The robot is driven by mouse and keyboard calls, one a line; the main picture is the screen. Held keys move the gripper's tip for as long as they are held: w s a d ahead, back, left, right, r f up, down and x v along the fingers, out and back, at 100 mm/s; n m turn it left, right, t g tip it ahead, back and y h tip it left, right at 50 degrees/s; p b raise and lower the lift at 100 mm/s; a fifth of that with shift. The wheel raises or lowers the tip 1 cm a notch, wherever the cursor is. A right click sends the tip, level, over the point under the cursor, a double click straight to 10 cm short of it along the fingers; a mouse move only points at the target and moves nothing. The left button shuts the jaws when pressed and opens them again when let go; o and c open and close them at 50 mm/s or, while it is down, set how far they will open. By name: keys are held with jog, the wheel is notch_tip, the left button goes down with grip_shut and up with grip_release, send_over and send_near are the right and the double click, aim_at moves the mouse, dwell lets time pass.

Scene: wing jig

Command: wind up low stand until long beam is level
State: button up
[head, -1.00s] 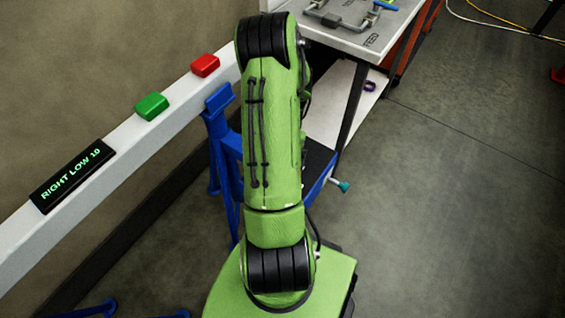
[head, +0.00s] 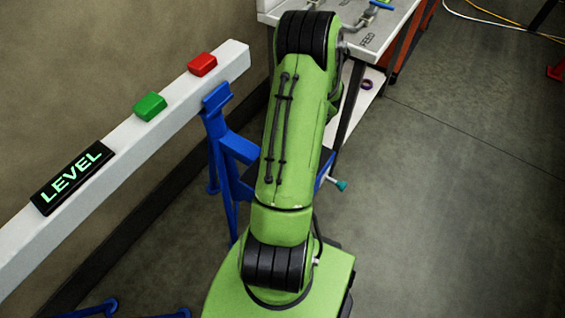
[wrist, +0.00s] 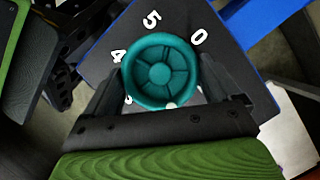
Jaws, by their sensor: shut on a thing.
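The long white beam (head: 105,168) runs diagonally along the wall side in the head view. Its black display (head: 72,177) reads LEVEL in green letters. The blue stand (head: 226,150) is under the beam near its right end. In the wrist view, a round teal knob (wrist: 161,72) sits in front of a dark dial plate with white numbers, 0, 5 and 4 among them (wrist: 198,38). My gripper (wrist: 165,100) is shut on the teal knob, a finger on each side. In the head view my green arm hides the gripper and the knob.
A green block (head: 150,106) and a red block (head: 202,64) sit on top of the beam. A workbench (head: 375,40) with tools stands behind my arm, with a white lower shelf. Cables lie on the floor at the back right.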

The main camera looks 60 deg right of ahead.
jog(key=shift+m+h, duration=0.3)
jog(key=shift+m, duration=0.5)
jog(key=o, duration=0.8)
jog(key=p+v, duration=0.1)
jog(key=v, duration=0.4)
jog(key=p+v, duration=0.2)
jog(key=v, duration=0.3)
jog(key=p+v, duration=0.1)
jog(key=v, duration=0.4)
jog(key=shift+s+d+r+p, duration=0.1)
jog(key=shift+s+r+p, duration=0.25)
jog(key=shift+s, duration=0.15)
jog(key=shift+w, duration=0.15)
